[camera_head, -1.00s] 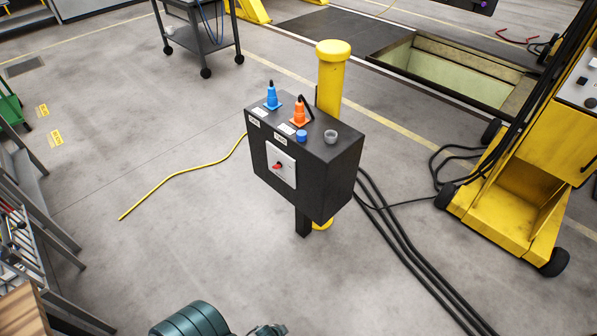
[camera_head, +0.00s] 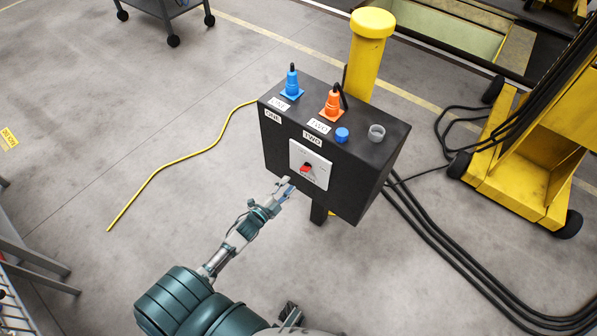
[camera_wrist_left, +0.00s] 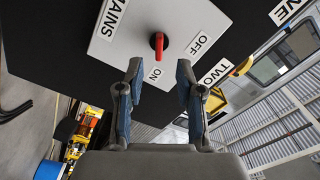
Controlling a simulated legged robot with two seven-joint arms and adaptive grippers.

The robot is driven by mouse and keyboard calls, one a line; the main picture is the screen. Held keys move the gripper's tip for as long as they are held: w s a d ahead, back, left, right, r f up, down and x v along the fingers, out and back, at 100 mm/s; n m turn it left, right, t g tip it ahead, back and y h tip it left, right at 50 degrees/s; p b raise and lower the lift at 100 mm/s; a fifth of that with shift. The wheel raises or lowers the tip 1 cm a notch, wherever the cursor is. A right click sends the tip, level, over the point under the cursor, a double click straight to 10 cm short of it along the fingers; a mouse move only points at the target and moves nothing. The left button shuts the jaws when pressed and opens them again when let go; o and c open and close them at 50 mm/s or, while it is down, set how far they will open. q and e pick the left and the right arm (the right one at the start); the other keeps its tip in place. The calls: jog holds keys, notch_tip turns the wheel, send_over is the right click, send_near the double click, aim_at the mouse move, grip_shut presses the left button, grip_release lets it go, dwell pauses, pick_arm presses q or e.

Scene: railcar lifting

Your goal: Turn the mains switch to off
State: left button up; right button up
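The mains switch is a red rotary knob (camera_head: 306,169) on a white plate (camera_head: 321,171) on the front of a black control box (camera_head: 345,190). In the left wrist view, the red knob (camera_wrist_left: 158,44) lies roughly in line with the ON label (camera_wrist_left: 155,74). The OFF label (camera_wrist_left: 201,40) is to its right, and MAINS is at the upper left of the plate. My left gripper (camera_head: 287,184) is just below and left of the knob. In the wrist view its two fingers (camera_wrist_left: 158,82) are apart, with nothing between them, short of the knob. My right gripper is not in view.
Blue (camera_head: 291,83) and orange (camera_head: 333,102) connectors, a blue cap (camera_head: 342,135) and a grey socket (camera_head: 376,132) are on the box top. A yellow post (camera_head: 366,60) stands behind. Black cables and a yellow machine (camera_head: 520,165) are at right. Floor at left is mostly clear.

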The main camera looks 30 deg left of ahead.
aim_at(302, 171)
pick_arm(q)
jog(key=w+b, duration=0.1)
jog(key=w, duration=0.7)
jog(key=shift+d, duration=0.2)
jog(key=shift+d+r, duration=0.1)
jog(key=shift+d, duration=0.35)
jog(key=c, duration=0.6)
jog(key=shift+d+r, duration=0.1)
jog(key=shift+d, duration=0.4)
grip_shut()
jog(key=shift+a, duration=0.35)
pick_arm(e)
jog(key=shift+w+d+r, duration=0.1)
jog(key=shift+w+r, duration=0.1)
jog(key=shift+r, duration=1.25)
